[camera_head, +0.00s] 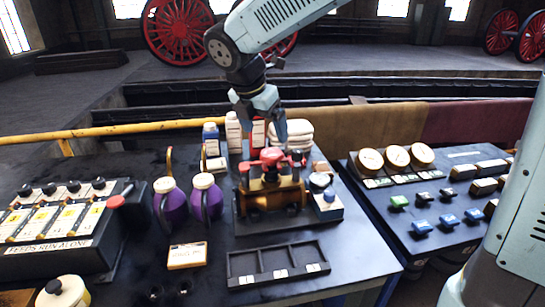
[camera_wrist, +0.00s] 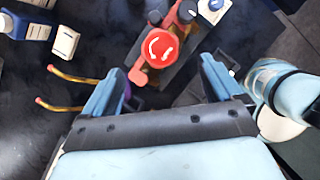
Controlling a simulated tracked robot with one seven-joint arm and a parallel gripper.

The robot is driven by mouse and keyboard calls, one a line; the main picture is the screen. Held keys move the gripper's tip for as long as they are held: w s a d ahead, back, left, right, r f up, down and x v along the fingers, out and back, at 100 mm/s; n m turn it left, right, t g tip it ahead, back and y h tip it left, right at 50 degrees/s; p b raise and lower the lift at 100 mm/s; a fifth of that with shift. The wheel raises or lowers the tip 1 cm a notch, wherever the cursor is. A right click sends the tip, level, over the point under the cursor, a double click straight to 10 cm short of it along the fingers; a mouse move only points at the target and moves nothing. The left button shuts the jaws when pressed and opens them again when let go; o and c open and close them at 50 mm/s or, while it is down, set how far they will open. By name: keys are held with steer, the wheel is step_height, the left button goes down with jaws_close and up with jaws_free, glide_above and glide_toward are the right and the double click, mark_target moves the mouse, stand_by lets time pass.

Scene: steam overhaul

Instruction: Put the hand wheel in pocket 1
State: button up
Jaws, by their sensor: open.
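The red hand wheel (camera_head: 272,157) sits on top of the brass valve body (camera_head: 272,196) on the dark bench. In the wrist view the hand wheel (camera_wrist: 160,48) is a round red cap with white marks, just beyond the fingertips. My gripper (camera_head: 274,134) is above the valve, pointing down. In the wrist view my gripper (camera_wrist: 160,75) has its fingers wide apart with nothing between them. The black pocket tray (camera_head: 278,246) lies at the bench front, with three empty pockets and small white labels. The label numbers are too small to read surely.
Two purple oil cans (camera_head: 206,197) stand left of the valve. A yellow-edged card (camera_head: 187,255) lies left of the tray. A blue-topped block (camera_head: 328,205) stands close to the valve's right.

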mark_target(272, 152)
steer(key=shift+x, duration=3.9)
steer(key=shift+c, duration=0.4)
steer(key=c, duration=1.4)
steer(key=shift+r, duration=0.15)
